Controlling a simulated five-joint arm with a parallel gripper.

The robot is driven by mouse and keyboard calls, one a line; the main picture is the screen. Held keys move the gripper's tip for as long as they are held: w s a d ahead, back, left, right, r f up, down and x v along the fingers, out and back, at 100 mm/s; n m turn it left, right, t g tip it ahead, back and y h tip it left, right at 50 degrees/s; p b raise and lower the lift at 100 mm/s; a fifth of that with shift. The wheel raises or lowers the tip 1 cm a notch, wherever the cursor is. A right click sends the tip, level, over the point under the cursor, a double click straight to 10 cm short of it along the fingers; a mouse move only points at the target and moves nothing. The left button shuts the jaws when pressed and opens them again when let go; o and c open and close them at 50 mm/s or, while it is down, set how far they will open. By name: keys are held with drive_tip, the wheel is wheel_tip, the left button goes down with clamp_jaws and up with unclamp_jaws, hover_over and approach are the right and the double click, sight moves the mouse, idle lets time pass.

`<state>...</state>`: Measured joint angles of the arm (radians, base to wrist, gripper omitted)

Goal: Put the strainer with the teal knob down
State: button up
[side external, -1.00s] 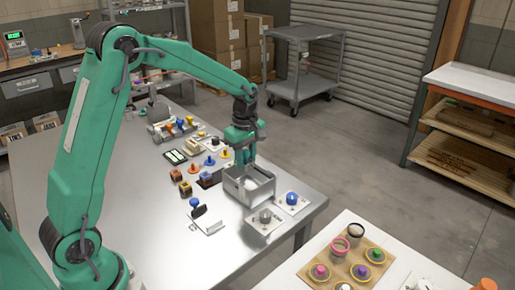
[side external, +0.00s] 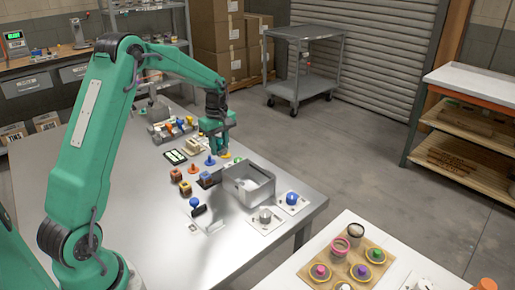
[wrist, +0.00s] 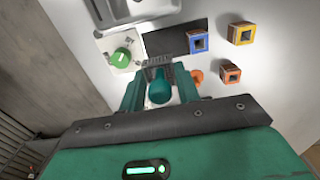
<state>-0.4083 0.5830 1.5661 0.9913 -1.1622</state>
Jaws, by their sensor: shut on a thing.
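My gripper (wrist: 159,92) is shut on the teal knob (wrist: 160,86) of the strainer, which sits between the two fingers in the wrist view. A small grey ribbed part (wrist: 156,63) shows just beyond the knob; I cannot tell if it belongs to the strainer. The rest of the strainer is hidden by the knob and fingers. In the side external view, my gripper (side external: 217,146) is above the table, behind and left of the open metal basin (side external: 262,192), near the coloured pieces. Whether the strainer touches anything below cannot be told.
A green knob on a white plate (wrist: 123,58) lies close to the fingers. A dark pad (wrist: 170,38), a blue block (wrist: 198,42), a yellow block (wrist: 241,33) and an orange block (wrist: 230,73) are nearby. The rack of coloured knobs (side external: 172,130) stands further back. The table's front left is clear.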

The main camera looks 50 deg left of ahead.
sight(219, 138)
drive_tip(key=shift+f, duration=4.3)
drive_tip(key=shift+f, duration=0.1)
drive_tip(key=o, duration=1)
drive_tip(key=shift+c, duration=0.2)
wheel_tip(219, 138, up, 12)
drive_tip(key=shift+r, duration=0.15)
